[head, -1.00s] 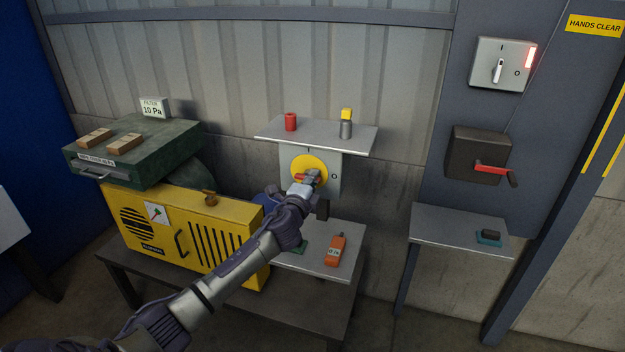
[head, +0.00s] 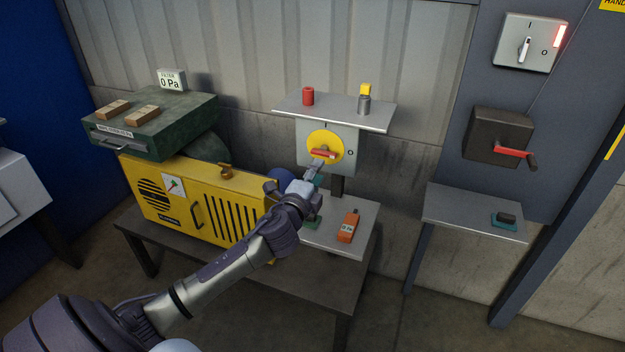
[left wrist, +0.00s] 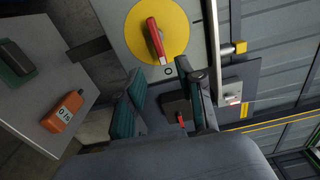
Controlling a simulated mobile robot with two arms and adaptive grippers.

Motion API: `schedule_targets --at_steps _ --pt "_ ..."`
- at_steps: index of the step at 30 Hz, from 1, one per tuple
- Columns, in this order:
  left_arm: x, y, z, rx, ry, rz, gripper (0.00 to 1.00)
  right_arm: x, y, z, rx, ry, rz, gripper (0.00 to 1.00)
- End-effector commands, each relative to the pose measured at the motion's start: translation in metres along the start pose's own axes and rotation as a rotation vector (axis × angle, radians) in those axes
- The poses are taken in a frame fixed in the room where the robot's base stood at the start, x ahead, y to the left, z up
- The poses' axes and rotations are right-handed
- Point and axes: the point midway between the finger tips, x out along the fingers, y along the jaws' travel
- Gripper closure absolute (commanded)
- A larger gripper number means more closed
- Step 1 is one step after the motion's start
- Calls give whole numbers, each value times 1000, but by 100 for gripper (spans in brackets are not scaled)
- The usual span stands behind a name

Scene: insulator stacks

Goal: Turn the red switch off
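The red switch (head: 322,154) is a red bar handle on a yellow disc (head: 326,139), on a grey plate marked I at the top and O at the right. The handle lies about level, with one end towards the O. In the left wrist view the red handle (left wrist: 156,41) shows uncovered, its lower end near the O. My left gripper (head: 298,178) is below and in front of the switch, apart from the handle. In the left wrist view its two fingers (left wrist: 168,98) stand apart with nothing between them. My right gripper is not in view.
A shelf (head: 335,114) with red and yellow-topped pieces is above the switch. An orange meter (head: 348,227) lies on the table below. A yellow cabinet (head: 205,205) stands left. At right are a dark box (head: 490,135) with a red crank and a grey switch box (head: 530,40) with a lit red lamp.

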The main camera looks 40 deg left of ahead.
Motion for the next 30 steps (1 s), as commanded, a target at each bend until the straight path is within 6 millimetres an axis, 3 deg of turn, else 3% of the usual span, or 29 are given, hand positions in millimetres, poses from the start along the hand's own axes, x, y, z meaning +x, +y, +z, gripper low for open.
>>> schedule_targets --at_steps 3,7,25,28,30 --pt "-18 1 0 1 0 2 62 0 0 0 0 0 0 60" --pt "-27 0 0 1 0 0 62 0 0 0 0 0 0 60" --pt "-28 2 0 -2 -1 3 62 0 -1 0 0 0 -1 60" --pt "-28 22 2 -23 -7 42 62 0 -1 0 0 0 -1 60" --pt "-28 53 6 -56 -18 101 62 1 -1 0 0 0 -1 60"
